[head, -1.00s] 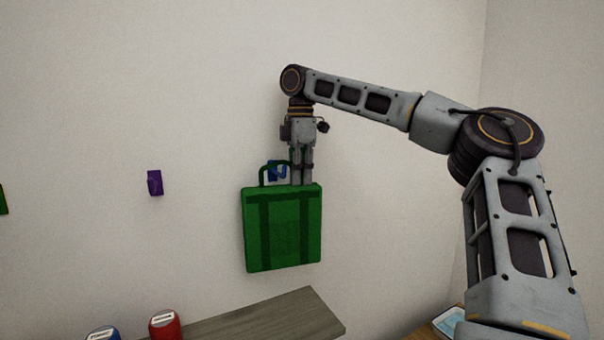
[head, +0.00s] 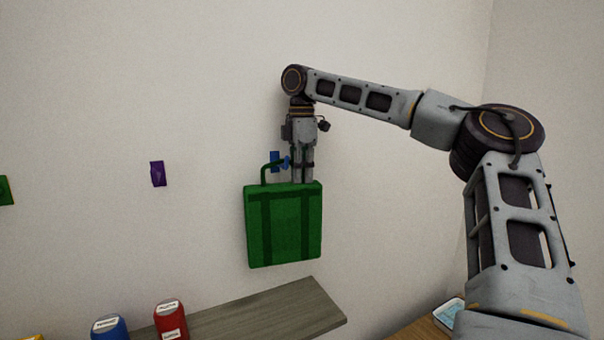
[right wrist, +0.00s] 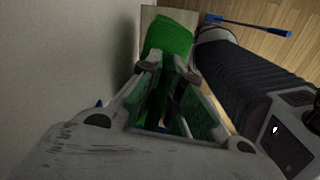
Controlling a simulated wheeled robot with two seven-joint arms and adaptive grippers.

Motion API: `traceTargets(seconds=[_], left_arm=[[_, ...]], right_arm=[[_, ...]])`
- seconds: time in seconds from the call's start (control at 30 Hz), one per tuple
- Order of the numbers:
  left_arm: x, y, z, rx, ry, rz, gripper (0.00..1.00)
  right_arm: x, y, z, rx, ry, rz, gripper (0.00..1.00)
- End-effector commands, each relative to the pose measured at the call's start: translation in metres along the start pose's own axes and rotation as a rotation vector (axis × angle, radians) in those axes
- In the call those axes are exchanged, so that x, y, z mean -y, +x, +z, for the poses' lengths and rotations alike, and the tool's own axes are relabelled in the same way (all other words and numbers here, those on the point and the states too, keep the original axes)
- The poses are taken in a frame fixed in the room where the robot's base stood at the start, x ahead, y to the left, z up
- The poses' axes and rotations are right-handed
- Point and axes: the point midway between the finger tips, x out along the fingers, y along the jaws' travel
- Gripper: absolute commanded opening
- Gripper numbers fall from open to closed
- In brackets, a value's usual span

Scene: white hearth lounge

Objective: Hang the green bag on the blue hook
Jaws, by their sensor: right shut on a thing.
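The green bag (head: 284,228) hangs upright below my right gripper (head: 302,180), close to the wall. My right gripper points down and is shut on the bag, at the right part of its handle. The bag also shows between and beyond the fingers in the right wrist view (right wrist: 168,38). The blue hook (head: 275,160) is on the wall just behind the bag's handle, left of the fingers. The handle loop partly overlaps the hook in the head view; I cannot tell whether it is around the hook. My left gripper is not in view.
A purple hook (head: 158,174) and a green hook (head: 5,190) are on the wall to the left. Below is a wooden shelf (head: 270,315), with a red container (head: 171,318) and a blue container (head: 108,328) near its left part. The wall around the bag is clear.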

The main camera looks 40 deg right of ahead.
Motion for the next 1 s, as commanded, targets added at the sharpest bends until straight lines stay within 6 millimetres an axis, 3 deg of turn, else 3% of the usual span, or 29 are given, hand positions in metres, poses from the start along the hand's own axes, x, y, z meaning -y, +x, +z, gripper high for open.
traceTargets(seconds=[0.37, 0.4, 0.53, 0.63, 0.7, 1.0], left_arm=[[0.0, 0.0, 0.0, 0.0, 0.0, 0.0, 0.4], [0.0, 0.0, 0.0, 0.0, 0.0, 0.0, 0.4], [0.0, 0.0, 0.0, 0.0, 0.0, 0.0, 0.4], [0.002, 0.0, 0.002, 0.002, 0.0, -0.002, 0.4], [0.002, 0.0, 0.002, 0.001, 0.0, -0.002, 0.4], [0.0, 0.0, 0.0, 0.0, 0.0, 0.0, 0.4]], right_arm=[[0.0, 0.0, 0.0, -0.001, 0.0, 0.001, 0.0], [0.0, 0.0, 0.0, -0.001, 0.0, 0.001, 0.11], [0.0, 0.0, 0.0, 0.0, 0.0, 0.0, 0.27], [0.0, -0.001, 0.0, 0.0, 0.0, 0.0, 0.28], [0.0, -0.002, 0.0, 0.0, 0.001, 0.001, 0.34], [-0.001, -0.022, 0.0, 0.001, 0.0, 0.002, 0.34]])
